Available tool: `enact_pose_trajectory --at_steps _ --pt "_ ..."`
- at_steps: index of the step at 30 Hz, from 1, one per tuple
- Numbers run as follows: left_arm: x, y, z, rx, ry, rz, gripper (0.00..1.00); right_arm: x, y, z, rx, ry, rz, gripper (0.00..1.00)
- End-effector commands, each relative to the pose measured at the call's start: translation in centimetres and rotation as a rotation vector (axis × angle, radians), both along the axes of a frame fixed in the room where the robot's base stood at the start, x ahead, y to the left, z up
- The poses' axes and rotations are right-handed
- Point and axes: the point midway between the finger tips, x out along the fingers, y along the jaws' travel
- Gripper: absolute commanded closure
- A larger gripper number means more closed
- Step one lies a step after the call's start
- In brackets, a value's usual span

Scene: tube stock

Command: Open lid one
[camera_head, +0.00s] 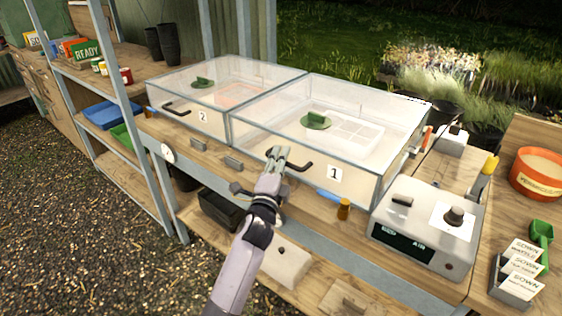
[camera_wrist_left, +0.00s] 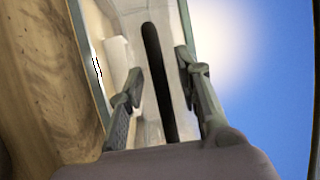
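Lid one is the clear lid (camera_head: 352,100) of the right-hand glass box, which bears a white label "1" (camera_head: 335,175). It looks closed. Its black bar handle (camera_head: 302,167) is on the front face, left of the label. My left gripper (camera_head: 277,156) is at the left part of this handle. In the left wrist view the black handle (camera_wrist_left: 155,60) runs between the two spread fingers of my left gripper (camera_wrist_left: 160,72), with a gap on each side. The handle's left part is hidden by the gripper in the head view. My right gripper is not in view.
A second glass box (camera_head: 200,122) labelled "2" adjoins on the left. A shelf post (camera_head: 135,130) rises at the left. The space above the lids looks clear.

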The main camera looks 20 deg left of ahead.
Motion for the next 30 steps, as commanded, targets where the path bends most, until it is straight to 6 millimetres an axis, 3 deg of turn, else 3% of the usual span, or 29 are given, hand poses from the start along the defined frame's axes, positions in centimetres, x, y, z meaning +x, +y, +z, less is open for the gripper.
enact_pose_trajectory --at_steps 3,17,30 --pt "-0.01 0.01 0.02 0.0 0.0 0.0 0.69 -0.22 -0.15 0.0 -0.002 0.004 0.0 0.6" --pt "-0.04 0.01 0.01 0.0 0.0 0.0 0.99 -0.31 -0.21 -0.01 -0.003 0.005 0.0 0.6" --pt "-0.05 0.01 -0.04 -0.001 0.001 0.0 1.0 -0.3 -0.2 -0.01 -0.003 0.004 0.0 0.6"
